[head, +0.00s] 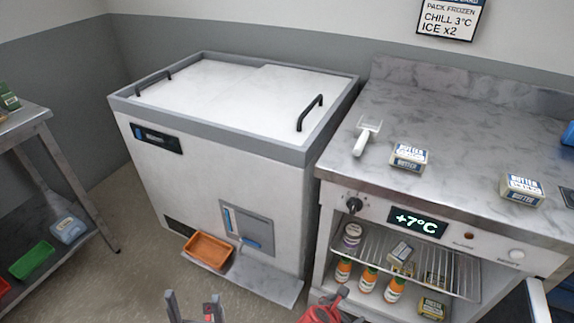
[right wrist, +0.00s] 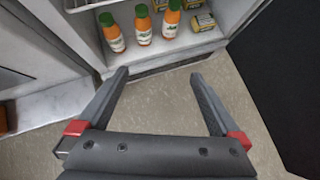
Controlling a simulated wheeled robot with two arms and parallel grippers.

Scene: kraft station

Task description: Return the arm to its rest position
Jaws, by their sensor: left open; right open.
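My left gripper (head: 193,297) shows at the bottom edge of the head view, its two grey fingers apart with nothing between them. It is low in front of the white chest unit. My right gripper (right wrist: 158,77) is open and empty in the right wrist view. Its fingers are spread above the floor, pointing toward the bottom of the open cold cabinet (right wrist: 180,50). A red part (head: 325,305) at the bottom of the head view looks like part of my right arm; most of that arm is out of view.
The cold cabinet under the marble counter (head: 460,120) holds orange bottles (head: 368,278) and butter packs. Its open door (head: 538,300) is at the right. The chest unit (head: 190,150) has an orange tray (head: 208,250) low in front. A side table stands left; floor between is clear.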

